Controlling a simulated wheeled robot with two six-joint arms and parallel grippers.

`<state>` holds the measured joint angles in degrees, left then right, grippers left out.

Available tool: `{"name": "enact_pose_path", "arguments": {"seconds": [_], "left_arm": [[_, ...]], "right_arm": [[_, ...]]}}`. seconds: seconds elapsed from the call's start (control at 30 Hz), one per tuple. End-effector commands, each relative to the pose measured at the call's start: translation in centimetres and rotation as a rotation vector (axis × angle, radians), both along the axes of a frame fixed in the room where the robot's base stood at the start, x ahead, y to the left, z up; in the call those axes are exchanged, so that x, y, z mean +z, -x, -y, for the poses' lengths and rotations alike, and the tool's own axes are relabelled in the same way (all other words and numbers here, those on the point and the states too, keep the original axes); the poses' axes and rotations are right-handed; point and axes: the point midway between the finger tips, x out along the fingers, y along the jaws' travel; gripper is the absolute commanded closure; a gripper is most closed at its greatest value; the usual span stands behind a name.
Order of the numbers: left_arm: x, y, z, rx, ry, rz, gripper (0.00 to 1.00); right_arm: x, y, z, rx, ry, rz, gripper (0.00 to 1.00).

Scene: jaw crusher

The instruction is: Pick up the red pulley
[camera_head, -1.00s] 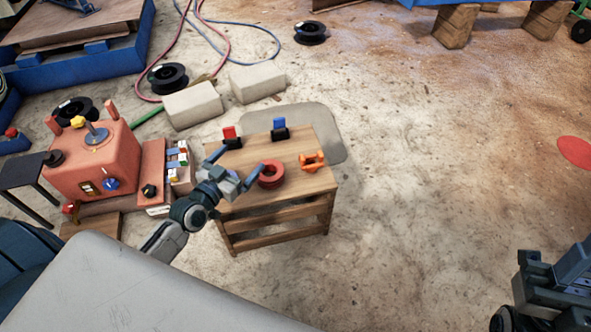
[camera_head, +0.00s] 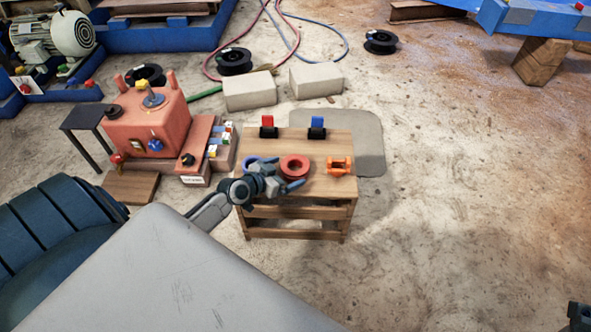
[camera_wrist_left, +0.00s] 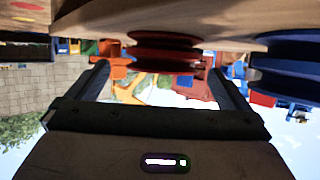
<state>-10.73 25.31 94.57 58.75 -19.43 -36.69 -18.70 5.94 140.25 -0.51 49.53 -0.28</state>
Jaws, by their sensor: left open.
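The red pulley (camera_head: 294,167) lies flat on top of the small wooden table (camera_head: 336,187). My left gripper (camera_head: 279,175) is open and empty, at the table's front edge just in front of the red pulley. In the left wrist view, which looks upside down, the red pulley (camera_wrist_left: 165,48) appears beyond and between the two spread fingers (camera_wrist_left: 160,78). I cannot tell the exact gap, but nothing is clasped. Only a dark sliver of my right arm shows at the lower right corner; its jaws cannot be made out.
A blue pulley (camera_head: 252,160), partly hidden by my gripper, lies left of the red one; it also shows in the wrist view (camera_wrist_left: 295,65). An orange part (camera_head: 339,166) lies to the right. Red (camera_head: 267,127) and blue (camera_head: 317,128) switch-like pieces stand behind. A red control box (camera_head: 146,122) stands left.

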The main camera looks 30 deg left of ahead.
Motion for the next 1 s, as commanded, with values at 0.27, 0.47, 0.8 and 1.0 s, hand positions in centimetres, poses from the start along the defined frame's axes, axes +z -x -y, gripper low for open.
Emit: {"name": "enact_pose_path", "arguments": {"seconds": [0.27,0.47,0.8,1.0], "left_arm": [[-1.3,-3.3,0.3,0.002,0.002,0.002,0.00],[-1.9,-4.8,0.7,0.000,0.000,0.001,0.00],[-1.9,-4.9,0.7,0.000,0.000,0.000,0.24],[-1.9,-4.8,0.7,0.000,0.000,0.001,0.63]], "right_arm": [[-0.7,0.1,0.0,0.000,-0.003,0.002,0.64],[-0.3,0.0,0.0,-0.001,-0.007,0.020,0.64],[-0.2,0.1,0.0,-0.001,-0.008,0.022,0.64],[-0.2,0.2,0.0,-0.001,-0.008,0.022,0.64]]}}
